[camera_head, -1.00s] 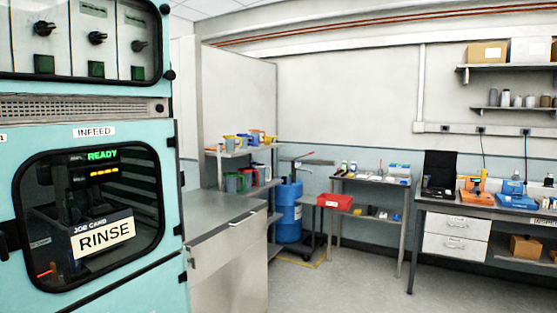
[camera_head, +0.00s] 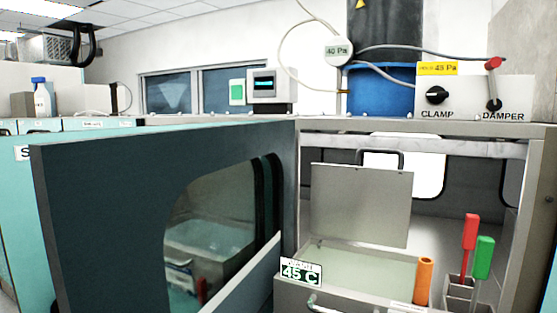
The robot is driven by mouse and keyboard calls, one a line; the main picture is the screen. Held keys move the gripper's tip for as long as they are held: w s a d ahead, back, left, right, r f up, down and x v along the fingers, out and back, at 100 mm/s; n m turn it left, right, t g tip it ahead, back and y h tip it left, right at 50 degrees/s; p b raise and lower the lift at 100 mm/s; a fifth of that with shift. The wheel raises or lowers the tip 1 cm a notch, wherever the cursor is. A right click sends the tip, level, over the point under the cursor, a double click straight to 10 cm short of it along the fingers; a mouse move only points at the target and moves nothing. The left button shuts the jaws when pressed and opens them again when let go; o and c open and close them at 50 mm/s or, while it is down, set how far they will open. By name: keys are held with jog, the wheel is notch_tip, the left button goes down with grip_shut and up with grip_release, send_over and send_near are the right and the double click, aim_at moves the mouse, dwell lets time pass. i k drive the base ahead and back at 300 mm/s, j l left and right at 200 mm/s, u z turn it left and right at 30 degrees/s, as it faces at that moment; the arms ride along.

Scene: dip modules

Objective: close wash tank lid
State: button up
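The wash tank (camera_head: 345,284) is a grey metal tank inside an open cabinet bay at the lower right, with pale liquid in it. A label on its front left corner reads 45 C (camera_head: 301,271). Its lid (camera_head: 361,203) is a flat grey panel that stands raised, near upright, at the back of the tank. A dark handle (camera_head: 381,153) shows at the lid's top edge. My gripper is not in view.
A large dark cabinet door (camera_head: 110,215) with a window stands open left of the bay. Orange (camera_head: 424,280), red (camera_head: 470,240) and green (camera_head: 484,258) handled tools stand at the tank's right. The CLAMP knob (camera_head: 437,95) and red DAMPER lever (camera_head: 493,85) sit above.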

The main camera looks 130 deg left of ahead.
aim_at(355, 203)
jog(key=u, duration=3.2)
jog(key=i+j+u, duration=0.2)
jog(key=j, duration=0.15)
jog(key=i+j+u, duration=0.25)
jog(key=i+l, duration=0.1)
jog(key=l, duration=0.15)
jog(key=i+l, duration=0.15)
